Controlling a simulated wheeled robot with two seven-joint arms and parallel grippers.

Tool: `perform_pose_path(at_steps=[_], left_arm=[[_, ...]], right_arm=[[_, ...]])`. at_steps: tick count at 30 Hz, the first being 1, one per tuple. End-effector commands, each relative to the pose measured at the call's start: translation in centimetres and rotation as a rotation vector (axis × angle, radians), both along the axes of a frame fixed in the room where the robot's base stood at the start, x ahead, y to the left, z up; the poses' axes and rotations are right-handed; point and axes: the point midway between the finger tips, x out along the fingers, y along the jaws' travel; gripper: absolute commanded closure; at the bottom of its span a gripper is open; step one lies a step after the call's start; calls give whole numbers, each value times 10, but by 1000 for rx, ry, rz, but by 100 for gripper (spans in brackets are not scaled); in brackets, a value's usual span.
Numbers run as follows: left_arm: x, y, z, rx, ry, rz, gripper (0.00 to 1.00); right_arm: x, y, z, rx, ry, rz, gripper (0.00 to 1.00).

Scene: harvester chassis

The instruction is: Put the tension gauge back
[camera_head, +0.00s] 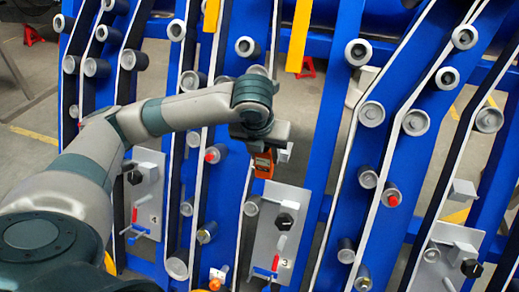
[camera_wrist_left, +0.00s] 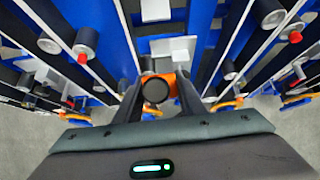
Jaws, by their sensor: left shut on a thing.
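The tension gauge (camera_head: 263,163) is a small orange device with a dark face. My left gripper (camera_head: 264,144) is shut on it, in front of the blue frame and just above the grey panel marked 3 (camera_head: 272,230). In the left wrist view the gauge (camera_wrist_left: 172,80) shows orange behind a round dark part, between the two dark fingers (camera_wrist_left: 159,97). A pale bracket (camera_head: 286,152) shows just right of the gripper, partly hidden by it. I cannot tell whether the gauge touches it. My right gripper is not in view.
Blue upright beams with belts and several grey rollers (camera_head: 372,113) surround the arm. A similar panel (camera_head: 440,262) is at lower right.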

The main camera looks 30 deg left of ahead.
Motion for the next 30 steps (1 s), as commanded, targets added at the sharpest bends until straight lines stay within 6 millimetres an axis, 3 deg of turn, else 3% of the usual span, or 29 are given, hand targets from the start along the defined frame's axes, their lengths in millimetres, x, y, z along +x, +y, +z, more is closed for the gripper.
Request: perform_pose_path(at_steps=[8,30], left_arm=[[-6,-10,-16,1,-2,198,100],[-37,-41,-75,3,0,1051,100]], right_arm=[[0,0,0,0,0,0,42],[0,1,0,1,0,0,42]])
